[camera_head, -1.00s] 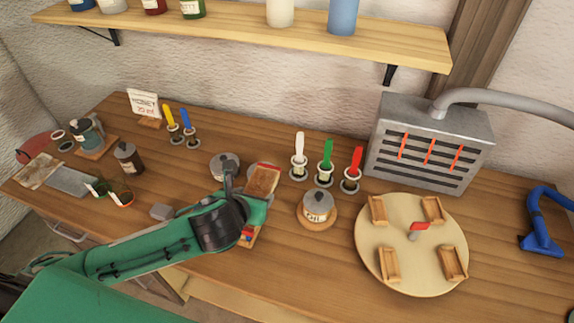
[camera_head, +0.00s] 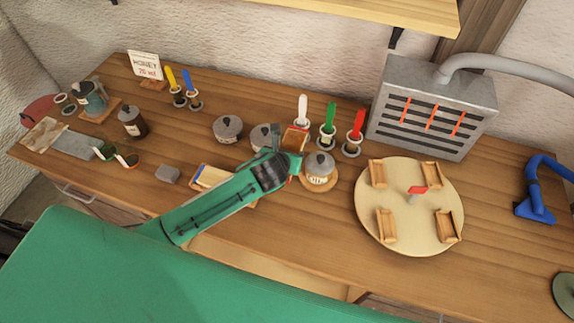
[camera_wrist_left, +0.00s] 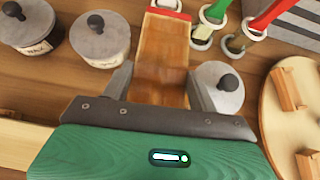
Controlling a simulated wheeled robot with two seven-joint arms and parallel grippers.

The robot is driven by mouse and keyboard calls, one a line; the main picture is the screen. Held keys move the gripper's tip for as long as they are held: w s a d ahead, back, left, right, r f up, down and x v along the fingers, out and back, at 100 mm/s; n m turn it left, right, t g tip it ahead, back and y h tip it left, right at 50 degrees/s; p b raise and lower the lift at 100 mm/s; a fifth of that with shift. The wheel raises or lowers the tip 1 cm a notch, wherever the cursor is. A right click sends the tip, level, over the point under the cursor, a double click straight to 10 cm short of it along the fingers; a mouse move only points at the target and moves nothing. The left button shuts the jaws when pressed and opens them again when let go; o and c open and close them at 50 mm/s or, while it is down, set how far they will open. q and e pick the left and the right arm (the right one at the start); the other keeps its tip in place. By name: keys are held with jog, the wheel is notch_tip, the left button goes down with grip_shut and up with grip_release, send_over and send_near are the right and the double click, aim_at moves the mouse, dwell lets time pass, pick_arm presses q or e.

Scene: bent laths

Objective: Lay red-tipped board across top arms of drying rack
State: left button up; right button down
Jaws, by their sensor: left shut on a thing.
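The red-tipped board (camera_head: 295,139) is a short wooden piece held by my left gripper (camera_head: 286,155), over the bench between the lidded pots. In the left wrist view the board (camera_wrist_left: 162,52) runs up between the two fingers of the left gripper (camera_wrist_left: 160,90), its red end at the top near the brush cups. The fingers lie along its two sides. Part of the board in the head view is hidden by the gripper. I cannot make out a drying rack in either view. My right gripper is not in view.
A lidded pot (camera_head: 319,172) stands close right of the gripper; other pots (camera_head: 228,129) stand left. White, green and red brushes (camera_head: 329,122) stand behind. A round turntable (camera_head: 411,243) with wooden cradles and a grey slotted heater (camera_head: 431,106) are to the right.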

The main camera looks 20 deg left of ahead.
pick_arm(q)
notch_tip(320, 180, down, 8)
jog(key=shift+f+p, duration=0.1)
jog(key=shift+p, duration=0.3)
jog(key=o, duration=0.9)
jog(key=shift+c, duration=0.2)
